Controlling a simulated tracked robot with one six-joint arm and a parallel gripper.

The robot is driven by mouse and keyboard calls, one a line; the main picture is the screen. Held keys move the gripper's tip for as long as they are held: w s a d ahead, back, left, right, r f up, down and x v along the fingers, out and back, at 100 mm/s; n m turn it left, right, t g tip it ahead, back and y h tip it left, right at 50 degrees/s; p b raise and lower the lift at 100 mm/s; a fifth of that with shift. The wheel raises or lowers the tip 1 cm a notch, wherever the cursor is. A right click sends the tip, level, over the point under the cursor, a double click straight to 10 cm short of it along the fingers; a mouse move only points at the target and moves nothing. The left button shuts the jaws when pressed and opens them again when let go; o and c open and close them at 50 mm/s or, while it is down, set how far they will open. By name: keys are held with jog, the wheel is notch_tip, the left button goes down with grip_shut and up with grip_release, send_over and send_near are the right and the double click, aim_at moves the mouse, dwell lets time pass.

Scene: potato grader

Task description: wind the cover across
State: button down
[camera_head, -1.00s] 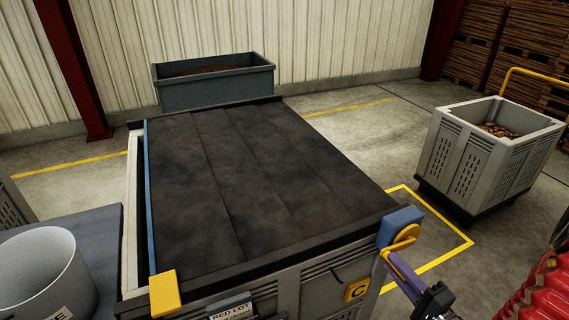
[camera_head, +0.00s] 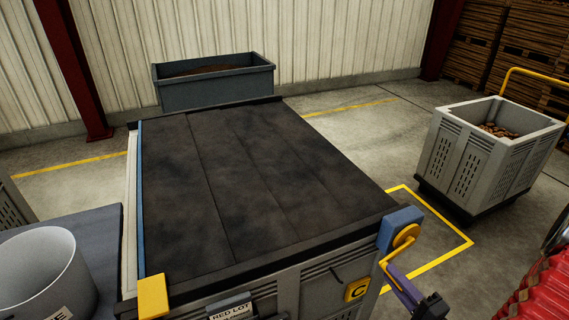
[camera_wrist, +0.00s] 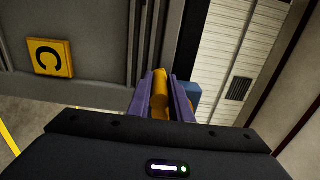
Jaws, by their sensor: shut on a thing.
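The dark cover (camera_head: 230,185) lies over nearly the whole top of the large grey box (camera_head: 290,290). Its blue leading edge (camera_head: 140,200) is close to the box's left rim, with a narrow pale strip beyond it. A yellow block (camera_head: 153,296) sits at the near end of that edge. The yellow crank (camera_head: 402,240) is on a blue housing (camera_head: 400,222) at the near right corner. My gripper (camera_head: 400,280) is at the crank below the housing. In the wrist view, the purple fingers of my gripper (camera_wrist: 162,98) are shut around the yellow crank handle (camera_wrist: 160,90).
A grey trough (camera_head: 215,82) stands behind the box. A pale crate of potatoes (camera_head: 490,155) stands at the right. A white tub (camera_head: 45,275) is at the near left. A red ribbed thing (camera_head: 545,285) is at the near right. Floor shows between box and crate.

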jog(key=shift+w+d+f, duration=0.1)
jog(key=shift+d+f, duration=0.15)
jog(key=shift+f, duration=0.25)
jog(key=shift+w+d+f, duration=0.1)
jog(key=shift+d+f, duration=0.15)
jog(key=shift+f, duration=0.2)
jog(key=shift+w+d+f, duration=0.25)
jog(key=shift+d+f, duration=0.4)
jog(key=shift+d, duration=0.05)
jog(key=shift+w+d+f, duration=0.2)
jog(key=shift+d+f, duration=0.45)
jog(key=shift+d, duration=0.05)
jog(key=shift+w+d+f, duration=0.2)
jog(key=shift+d, duration=0.4)
jog(key=shift+w+d+f, duration=0.2)
jog(key=shift+d, duration=0.35)
jog(key=shift+w+d+f, duration=0.2)
jog(key=shift+d, duration=0.4)
jog(key=shift+w+d, duration=0.1)
jog(key=shift+d, duration=0.1)
